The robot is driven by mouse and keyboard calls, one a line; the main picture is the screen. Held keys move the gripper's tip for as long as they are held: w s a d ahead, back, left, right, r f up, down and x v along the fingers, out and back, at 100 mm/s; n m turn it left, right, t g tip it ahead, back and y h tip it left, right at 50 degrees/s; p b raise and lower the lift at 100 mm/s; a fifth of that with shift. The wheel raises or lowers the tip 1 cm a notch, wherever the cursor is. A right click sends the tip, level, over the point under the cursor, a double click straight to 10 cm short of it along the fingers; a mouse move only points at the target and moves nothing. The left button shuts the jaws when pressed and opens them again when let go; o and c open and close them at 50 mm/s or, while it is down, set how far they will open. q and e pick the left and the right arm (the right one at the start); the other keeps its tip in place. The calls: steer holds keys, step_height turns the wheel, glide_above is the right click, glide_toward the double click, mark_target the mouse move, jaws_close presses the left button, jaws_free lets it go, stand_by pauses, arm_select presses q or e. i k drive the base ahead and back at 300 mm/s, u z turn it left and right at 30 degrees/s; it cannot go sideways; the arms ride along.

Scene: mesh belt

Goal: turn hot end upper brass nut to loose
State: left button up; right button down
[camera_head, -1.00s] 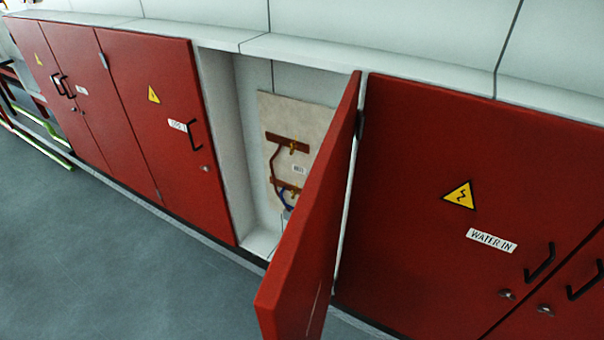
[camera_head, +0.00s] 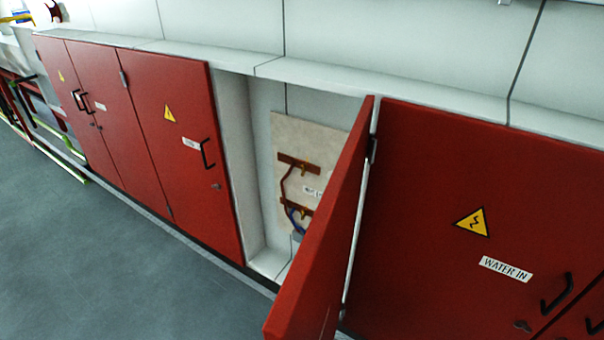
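A beige panel (camera_head: 284,140) is fixed inside an open cabinet. It carries an upper copper-brown bar (camera_head: 293,161) with a small brass fitting (camera_head: 303,169) and a lower bar (camera_head: 297,207) with another fitting. A brown pipe (camera_head: 284,186) runs between the bars, and a blue hose shows at the lower bar. The fittings are too small to tell which is the hot end upper nut or how it is turned. The open red door (camera_head: 325,240) hides the right part of the panel. Neither gripper is in view.
Closed red cabinet doors stand to the left (camera_head: 165,130) and right (camera_head: 430,220), the right one labelled "WATER IN" (camera_head: 506,269). The open door juts out toward me. The grey floor (camera_head: 90,260) at left front is clear.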

mark_target(304, 167)
steer(key=k, duration=1.65)
steer(key=u, duration=1.45)
steer(key=i, duration=3.2)
steer(key=z, duration=2)
steer(key=i, duration=0.95)
